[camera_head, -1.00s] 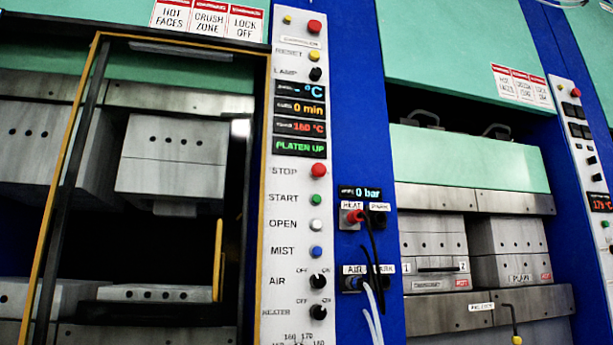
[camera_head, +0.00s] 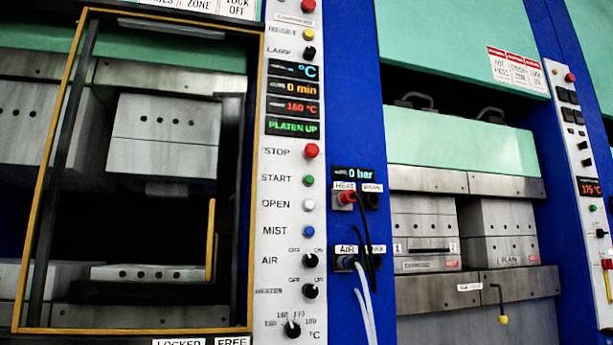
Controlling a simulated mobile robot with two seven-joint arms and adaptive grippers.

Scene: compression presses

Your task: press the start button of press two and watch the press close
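The control panel (camera_head: 288,230) of the left press runs down the middle of the view. Its green START button (camera_head: 309,180) sits below the red STOP button (camera_head: 312,150) and above the white OPEN button (camera_head: 309,204). The green display (camera_head: 292,127) reads PLATEN UP, with 0 min and 160 °C above it. The left press (camera_head: 160,140) stands open behind a yellow-framed guard, with a dark gap between its upper and lower blocks. Which press is number two cannot be told. Neither of my grippers is in view.
A blue column (camera_head: 350,100) carries a 0 bar display (camera_head: 353,174) and HEAT and AIR sockets with a black cable and pale hoses (camera_head: 364,305). A second press (camera_head: 467,235) stands at the right, its blocks close together, with its own panel (camera_head: 580,150) reading 175 °C.

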